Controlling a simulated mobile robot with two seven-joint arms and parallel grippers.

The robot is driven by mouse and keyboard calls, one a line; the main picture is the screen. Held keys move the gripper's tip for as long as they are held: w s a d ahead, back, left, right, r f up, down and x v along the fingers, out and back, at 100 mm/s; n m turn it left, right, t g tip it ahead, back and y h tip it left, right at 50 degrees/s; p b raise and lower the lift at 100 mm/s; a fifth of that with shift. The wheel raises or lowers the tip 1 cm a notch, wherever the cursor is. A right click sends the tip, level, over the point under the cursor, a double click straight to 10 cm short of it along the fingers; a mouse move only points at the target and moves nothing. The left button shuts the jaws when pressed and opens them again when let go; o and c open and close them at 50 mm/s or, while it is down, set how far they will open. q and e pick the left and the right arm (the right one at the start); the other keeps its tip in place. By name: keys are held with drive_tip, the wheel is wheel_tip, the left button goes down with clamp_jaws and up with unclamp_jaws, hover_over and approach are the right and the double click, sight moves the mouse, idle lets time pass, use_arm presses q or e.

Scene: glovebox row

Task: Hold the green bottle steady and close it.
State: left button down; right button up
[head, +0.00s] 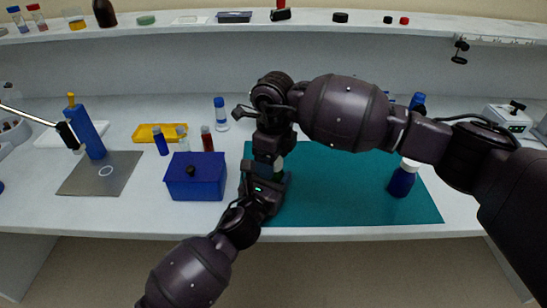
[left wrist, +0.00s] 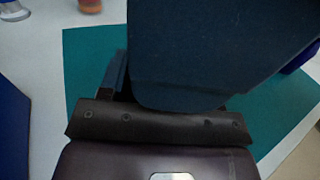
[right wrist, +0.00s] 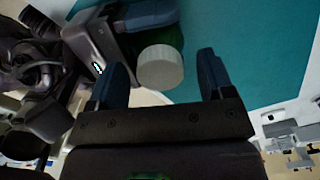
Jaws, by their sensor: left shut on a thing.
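The green bottle (head: 279,174) is mostly hidden between my two grippers on the left part of the teal mat (head: 340,190). My left gripper (head: 273,186) is shut on its body. In the right wrist view a round white cap (right wrist: 160,67) sits at the top of the green bottle (right wrist: 172,36); whether it is tight cannot be told. My right gripper (right wrist: 162,62) is open above the bottle, its fingers apart on either side of the cap, with gaps showing. The left wrist view shows a large dark finger surface and no bottle.
A dark blue box (head: 196,180) stands just left of my left gripper. A blue bottle with a white top (head: 403,178) stands on the mat's right part. Small vials and a yellow tray (head: 160,133) are behind the box. The mat's middle is clear.

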wheel_tip(320, 180, up, 12)
idle(0.8)
use_arm(q)
drive_tip(key=shift+c, duration=1.2)
unclamp_jaws()
drive_tip(key=shift+s+a, duration=0.25)
drive_tip(key=shift+s, duration=0.2)
drive_tip(key=p+v, duration=0.1)
drive_tip(key=v, duration=0.8)
drive_tip(key=shift+s+a, duration=0.15)
drive_tip(key=shift+s, duration=0.2)
use_arm(e)
wheel_tip(320, 180, up, 3)
drive_tip(key=shift+s+f, duration=0.15)
drive_tip(key=shift+f, duration=0.05)
